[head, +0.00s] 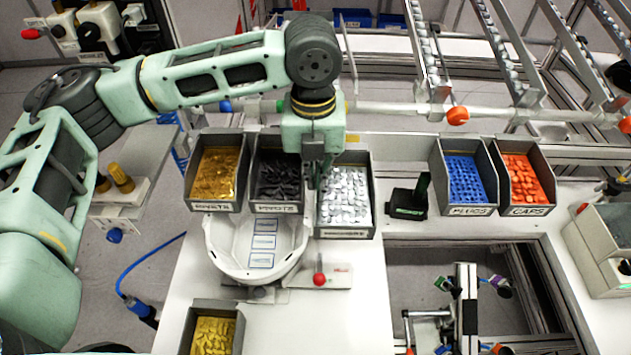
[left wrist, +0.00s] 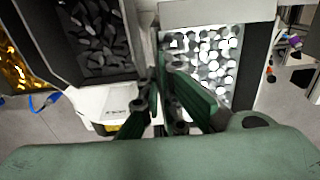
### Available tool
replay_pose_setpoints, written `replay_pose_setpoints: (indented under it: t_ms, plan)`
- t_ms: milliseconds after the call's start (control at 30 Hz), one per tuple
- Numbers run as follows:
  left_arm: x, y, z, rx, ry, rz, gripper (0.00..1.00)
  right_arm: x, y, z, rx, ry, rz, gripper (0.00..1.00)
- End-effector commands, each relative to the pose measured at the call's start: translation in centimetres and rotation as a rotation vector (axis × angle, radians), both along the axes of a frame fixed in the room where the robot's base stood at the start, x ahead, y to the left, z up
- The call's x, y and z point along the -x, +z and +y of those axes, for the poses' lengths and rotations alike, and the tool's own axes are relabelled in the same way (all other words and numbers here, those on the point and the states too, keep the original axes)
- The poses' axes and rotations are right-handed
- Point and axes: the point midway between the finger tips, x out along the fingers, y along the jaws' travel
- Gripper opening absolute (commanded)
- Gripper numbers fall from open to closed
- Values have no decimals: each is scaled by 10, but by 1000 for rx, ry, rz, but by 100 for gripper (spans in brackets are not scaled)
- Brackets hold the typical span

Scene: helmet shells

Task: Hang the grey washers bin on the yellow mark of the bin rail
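The grey washers bin (head: 345,226), full of silvery washers, is right of the pivots bin, its front lower in the head view than its neighbours' fronts. It also shows in the left wrist view (left wrist: 249,70). A small yellow mark (head: 352,138) shows on the rail just behind it. My left gripper (head: 318,180) points down at the bin's left wall. In the left wrist view its dark green fingers (left wrist: 163,82) are close together around that wall and look shut on it; the exact contact is partly hidden. My right gripper is not in view.
The rivets bin (head: 192,186) and pivots bin (head: 277,208) hang on the left. The plugs bin (head: 469,210) and caps bin (head: 526,211) stand on the right. A white helmet shell (head: 225,262) is below the bins. A bin of yellow parts (head: 213,308) sits at the front left.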

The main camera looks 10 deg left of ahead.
Motion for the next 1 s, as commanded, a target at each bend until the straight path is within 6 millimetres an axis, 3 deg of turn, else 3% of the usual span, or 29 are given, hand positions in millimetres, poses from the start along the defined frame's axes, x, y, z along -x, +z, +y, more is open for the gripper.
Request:
replay_pose_setpoints:
  t_ms: [1000]
  plan:
    - [-61,0,11,2,1,-1,0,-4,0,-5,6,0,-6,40]
